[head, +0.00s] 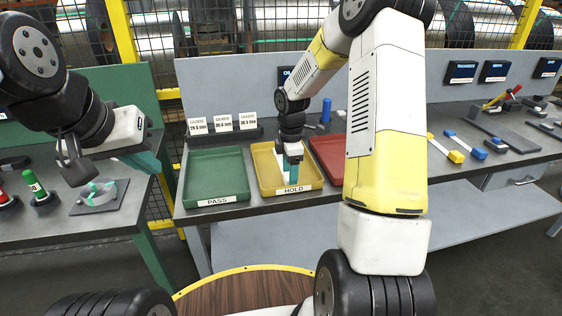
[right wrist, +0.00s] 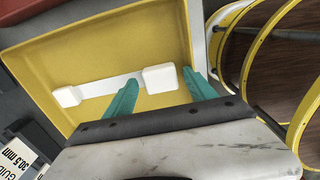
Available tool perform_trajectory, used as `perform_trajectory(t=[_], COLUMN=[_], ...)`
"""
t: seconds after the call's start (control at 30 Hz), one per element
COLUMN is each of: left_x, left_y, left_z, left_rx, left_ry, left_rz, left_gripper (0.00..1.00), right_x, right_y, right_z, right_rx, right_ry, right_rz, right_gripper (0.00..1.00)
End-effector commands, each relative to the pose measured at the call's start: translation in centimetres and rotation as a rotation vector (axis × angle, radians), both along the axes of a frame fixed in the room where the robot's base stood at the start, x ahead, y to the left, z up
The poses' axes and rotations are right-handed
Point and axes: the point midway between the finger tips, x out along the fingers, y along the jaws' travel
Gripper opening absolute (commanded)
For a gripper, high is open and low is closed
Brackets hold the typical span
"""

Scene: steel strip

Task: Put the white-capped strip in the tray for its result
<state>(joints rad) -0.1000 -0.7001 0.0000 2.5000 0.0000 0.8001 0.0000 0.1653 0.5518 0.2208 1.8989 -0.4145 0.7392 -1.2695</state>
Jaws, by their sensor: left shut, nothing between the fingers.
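The white-capped strip (right wrist: 115,86) lies in the yellow HOLD tray (right wrist: 110,32), a pale flat bar with a white block at each end. My right gripper (head: 291,182) is low over this tray, which also shows in the head view (head: 313,178). In the right wrist view its teal fingers (right wrist: 160,86) are apart, one on each side of the nearer white cap, with small gaps visible. In the head view the gripper hides much of the strip. My left gripper (head: 152,164) is shut and empty, above the left table's right edge.
The green PASS tray (head: 215,170) stands left of the HOLD tray and a red tray (head: 330,157) right of it. Gauge cards (head: 222,123) stand behind. Yellow- and blue-ended strips (head: 446,148) lie further right. A green-bodied tool (head: 35,186) stands on the left table.

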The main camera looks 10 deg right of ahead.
Motion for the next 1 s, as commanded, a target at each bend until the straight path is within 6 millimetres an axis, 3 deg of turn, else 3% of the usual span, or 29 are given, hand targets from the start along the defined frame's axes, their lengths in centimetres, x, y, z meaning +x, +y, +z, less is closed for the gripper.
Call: perform_trajectory(t=[0.27, 0.7, 1.0], left_x=[0.0, 0.0, 0.0], left_y=[0.0, 0.0, 0.0], left_z=[0.0, 0.0, 0.0], left_rx=[0.000, 0.000, 0.000], left_ry=[0.000, 0.000, 0.000], left_rz=[0.000, 0.000, 0.000], left_gripper=[0.00, 0.00, 0.00], right_x=[-0.1, 0.0, 0.0], right_y=[0.0, 0.0, 0.0], right_z=[0.2, 6.7, 7.8], right_rx=[-0.001, 0.000, 0.000], right_ry=[0.004, -0.001, 0.001], right_rz=[0.000, -0.002, 0.000], right_gripper=[0.70, 0.70, 0.70])
